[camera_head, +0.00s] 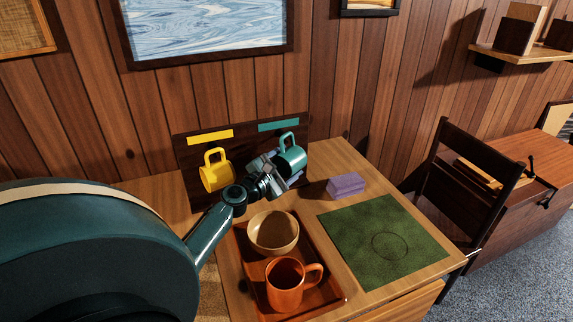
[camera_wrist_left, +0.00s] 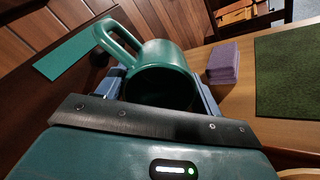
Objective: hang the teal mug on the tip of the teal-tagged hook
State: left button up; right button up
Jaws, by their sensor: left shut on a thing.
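The teal mug (camera_head: 292,158) is held in my left gripper (camera_head: 280,172), in front of the dark rack board (camera_head: 240,137). In the left wrist view the teal mug (camera_wrist_left: 165,70) sits between the two fingers, mouth towards the camera, with its handle pointing up and left. The teal tag (camera_head: 279,125) is on the board just above the mug; it also shows in the left wrist view (camera_wrist_left: 75,54), left of the handle. The hook under this tag is not clearly visible, so I cannot tell whether the handle touches it. My right gripper is not in view.
A yellow mug (camera_head: 216,174) is at the board under a yellow tag (camera_head: 210,136). A tray (camera_head: 246,267) with a wooden bowl (camera_head: 273,233) and an orange mug (camera_head: 286,287) lies below my arm. A purple block (camera_head: 345,185) and green mat (camera_head: 384,240) are to the right.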

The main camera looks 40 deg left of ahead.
pick_arm(q)
jog(key=shift+w+a+f+b, duration=0.3)
jog(key=shift+a+b, duration=0.15)
jog(key=shift+b, duration=0.15)
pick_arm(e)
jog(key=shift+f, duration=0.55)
pick_arm(q)
jog(key=shift+a+f, duration=0.1)
jog(key=shift+f, duration=0.05)
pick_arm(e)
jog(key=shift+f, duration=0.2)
